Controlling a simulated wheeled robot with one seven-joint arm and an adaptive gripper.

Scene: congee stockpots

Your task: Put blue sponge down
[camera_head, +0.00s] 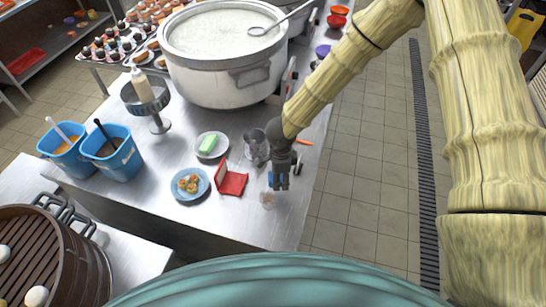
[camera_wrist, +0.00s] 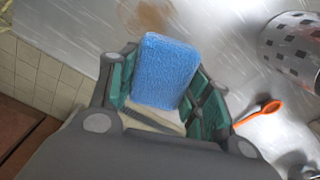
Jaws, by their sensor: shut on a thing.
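My gripper (camera_head: 281,182) hangs over the right part of the steel counter (camera_head: 240,222), near its right edge. In the wrist view my gripper (camera_wrist: 166,88) is shut on the blue sponge (camera_wrist: 166,70), which sits between the two green-padded fingers. In the head view only a small bit of the blue sponge (camera_head: 270,179) shows beside the fingers. I cannot tell whether the sponge touches the counter. A brown stain (camera_wrist: 150,14) lies on the steel just past the sponge; it also shows in the head view (camera_head: 267,200).
A red box-like object (camera_head: 231,182), a metal cup (camera_head: 256,146), a plate of food (camera_head: 190,184) and a green block on a dish (camera_head: 208,145) stand left of my gripper. An orange-handled spoon (camera_wrist: 262,110) lies nearby. The counter's front right is mostly clear.

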